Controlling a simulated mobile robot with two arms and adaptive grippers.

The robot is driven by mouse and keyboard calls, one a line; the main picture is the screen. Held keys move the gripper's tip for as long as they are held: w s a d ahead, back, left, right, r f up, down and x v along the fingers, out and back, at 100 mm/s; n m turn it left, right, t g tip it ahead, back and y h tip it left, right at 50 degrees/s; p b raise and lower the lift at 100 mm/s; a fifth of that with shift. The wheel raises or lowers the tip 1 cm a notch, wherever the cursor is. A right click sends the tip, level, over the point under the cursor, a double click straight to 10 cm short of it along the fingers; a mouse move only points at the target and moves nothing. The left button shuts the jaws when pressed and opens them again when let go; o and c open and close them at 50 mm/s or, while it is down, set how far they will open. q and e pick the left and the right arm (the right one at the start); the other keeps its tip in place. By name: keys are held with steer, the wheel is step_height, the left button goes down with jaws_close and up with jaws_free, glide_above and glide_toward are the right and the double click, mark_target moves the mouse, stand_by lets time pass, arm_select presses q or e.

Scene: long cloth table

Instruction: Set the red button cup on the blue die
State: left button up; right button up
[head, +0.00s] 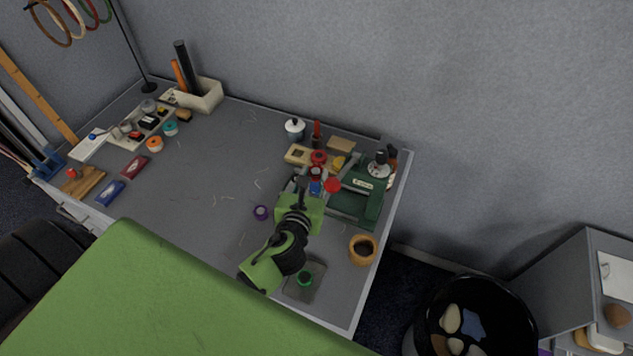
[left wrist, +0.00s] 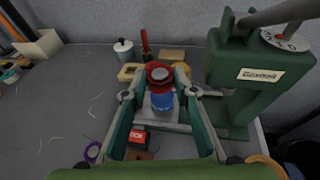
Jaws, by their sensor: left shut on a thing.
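My left gripper (head: 313,181) is over the near side of the green press (head: 358,204), its jaws closed around the red button cup (head: 315,173). In the left wrist view the fingers (left wrist: 161,84) stand on both sides of the red cup (left wrist: 160,72), which looks upright with a grey middle. The blue die (left wrist: 162,101) is directly below the cup, on a pale plate between the fingers. It also shows in the head view (head: 315,187). I cannot tell whether cup and die touch. My right gripper is not in view.
A red round piece (head: 333,185) is close right of the die. A red ring-shaped container (head: 319,157) and a wooden block (head: 298,154) stand behind. The table's middle is mostly clear.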

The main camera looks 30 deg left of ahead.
arm_select(q)
glide_above(315, 187)
steer(key=s, duration=0.1)
steer(key=f, duration=0.4)
steer(key=shift+d+f+b, duration=0.35)
steer(key=shift+d+b, duration=0.05)
steer(key=shift+f+b, duration=0.4)
steer(key=shift+f, duration=1.2)
steer(key=shift+f, duration=0.1)
steer(key=o, duration=1)
steer(key=shift+r, duration=0.2)
steer(key=shift+s+d, duration=0.1)
steer(key=shift+s, duration=0.3)
steer(key=b+v, duration=0.1)
steer(key=v, duration=1)
steer(key=shift+s+r, duration=0.1)
steer(key=shift+r, duration=0.05)
